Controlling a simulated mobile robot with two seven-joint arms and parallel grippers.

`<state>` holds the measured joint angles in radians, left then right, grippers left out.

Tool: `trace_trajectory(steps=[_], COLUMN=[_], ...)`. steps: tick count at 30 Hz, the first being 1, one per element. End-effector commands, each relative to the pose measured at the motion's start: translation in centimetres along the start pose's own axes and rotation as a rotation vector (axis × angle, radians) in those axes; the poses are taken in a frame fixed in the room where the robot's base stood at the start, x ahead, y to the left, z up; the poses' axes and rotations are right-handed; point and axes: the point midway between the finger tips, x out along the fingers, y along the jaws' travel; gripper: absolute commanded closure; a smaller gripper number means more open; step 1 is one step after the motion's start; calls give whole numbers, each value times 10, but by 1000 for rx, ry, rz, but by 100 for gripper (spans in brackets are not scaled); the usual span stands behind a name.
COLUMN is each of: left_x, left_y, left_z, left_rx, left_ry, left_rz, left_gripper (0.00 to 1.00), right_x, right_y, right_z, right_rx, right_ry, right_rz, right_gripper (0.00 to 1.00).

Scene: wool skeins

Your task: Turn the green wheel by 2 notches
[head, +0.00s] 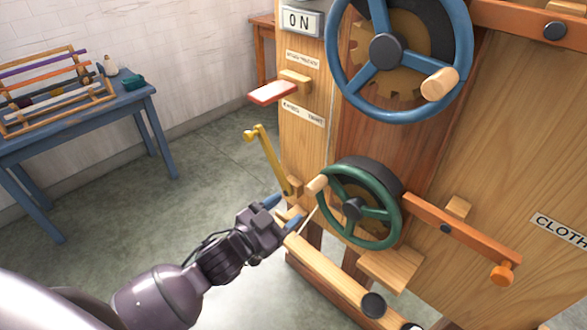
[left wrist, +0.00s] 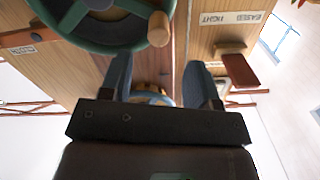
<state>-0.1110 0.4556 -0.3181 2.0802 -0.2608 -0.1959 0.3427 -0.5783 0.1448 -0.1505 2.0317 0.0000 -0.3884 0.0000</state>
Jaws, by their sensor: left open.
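The green wheel (head: 352,208) is upright on the lower front of the wooden machine. Its pale wooden handle knob (head: 317,183) is at the wheel's upper left. My left gripper (head: 281,212) is open, its blue fingers pointing at the machine just left of and below the knob, apart from it as far as I can tell. In the left wrist view the green wheel (left wrist: 85,42) fills the upper left, and the knob (left wrist: 158,29) lies beyond the gap between the open, empty fingers (left wrist: 160,68). My right gripper does not show.
A larger blue wheel (head: 388,50) with its own knob is above. A yellow lever (head: 264,157) and a red paddle (head: 273,92) are at the left. A blue table (head: 70,122) stands far left.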

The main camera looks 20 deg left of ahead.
Motion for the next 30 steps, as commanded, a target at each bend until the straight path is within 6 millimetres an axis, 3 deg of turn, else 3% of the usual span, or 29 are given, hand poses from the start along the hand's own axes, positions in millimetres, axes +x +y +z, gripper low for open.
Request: trace_trajectory(steps=[8, 24, 30], left_x=[8, 86, 103], left_y=[1, 2, 2], left_z=[-5, -6, -6], left_rx=[-63, -62, -62], left_ry=[25, 23, 23], left_rz=[6, 6, 6], left_gripper=[44, 44, 44], right_x=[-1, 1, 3], right_y=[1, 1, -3], right_z=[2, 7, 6], right_rx=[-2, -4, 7], right_ry=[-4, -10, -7], right_rz=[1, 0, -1], right_gripper=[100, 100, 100])
